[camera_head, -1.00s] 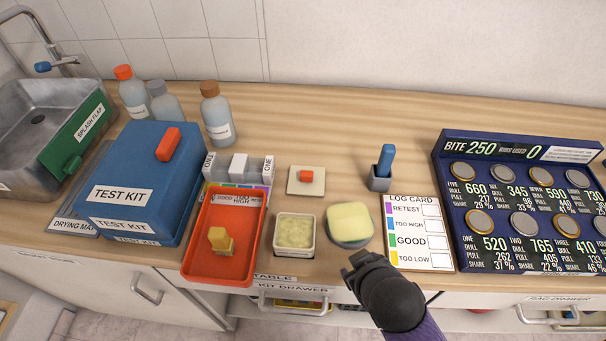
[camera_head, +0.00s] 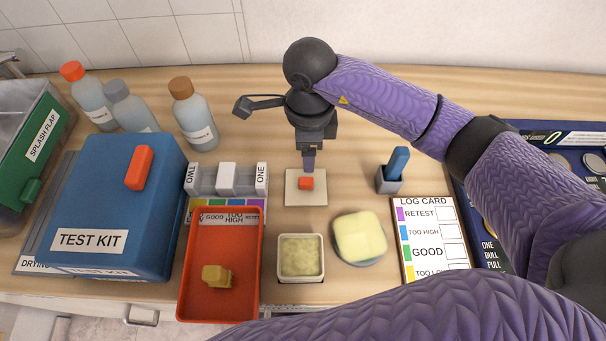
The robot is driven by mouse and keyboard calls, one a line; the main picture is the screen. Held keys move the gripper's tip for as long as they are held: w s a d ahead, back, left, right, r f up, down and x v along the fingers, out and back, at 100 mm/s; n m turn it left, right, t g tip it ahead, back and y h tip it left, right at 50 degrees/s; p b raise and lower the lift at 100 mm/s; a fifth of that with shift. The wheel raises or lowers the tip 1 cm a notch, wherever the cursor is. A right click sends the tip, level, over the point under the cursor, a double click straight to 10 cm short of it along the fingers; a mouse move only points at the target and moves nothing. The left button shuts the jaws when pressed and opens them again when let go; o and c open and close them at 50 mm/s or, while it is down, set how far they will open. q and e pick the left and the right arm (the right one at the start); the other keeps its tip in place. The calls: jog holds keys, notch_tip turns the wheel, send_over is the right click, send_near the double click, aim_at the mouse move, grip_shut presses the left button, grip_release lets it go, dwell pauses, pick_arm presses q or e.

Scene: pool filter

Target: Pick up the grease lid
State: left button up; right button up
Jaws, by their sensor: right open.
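The grease lid (camera_head: 292,192) is a flat cream square with a small red knob (camera_head: 306,183). It lies flat on the wooden counter behind the open square grease pot (camera_head: 300,258), apart from it. My right gripper (camera_head: 308,163) points down at the lid, its visible fingertip at or just behind the red knob. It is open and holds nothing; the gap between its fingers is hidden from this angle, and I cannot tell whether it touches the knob. My left gripper is out of view.
A red tray (camera_head: 225,298) with a yellow block stands left of the pot. A yellow sponge (camera_head: 360,236) on a round dish is to its right. A grey holder with a blue stick (camera_head: 397,163) and the log card (camera_head: 430,240) lie further right. Bottles (camera_head: 193,118) stand back left.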

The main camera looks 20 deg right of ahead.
aim_at(308, 180)
jog(key=f, duration=0.3)
jog(key=f+b, duration=0.1)
jog(key=f, duration=0.5)
jog(key=shift+s+f+b, duration=0.15)
jog(key=shift+s+b, duration=0.1)
jog(key=shift+b, duration=0.15)
grip_shut()
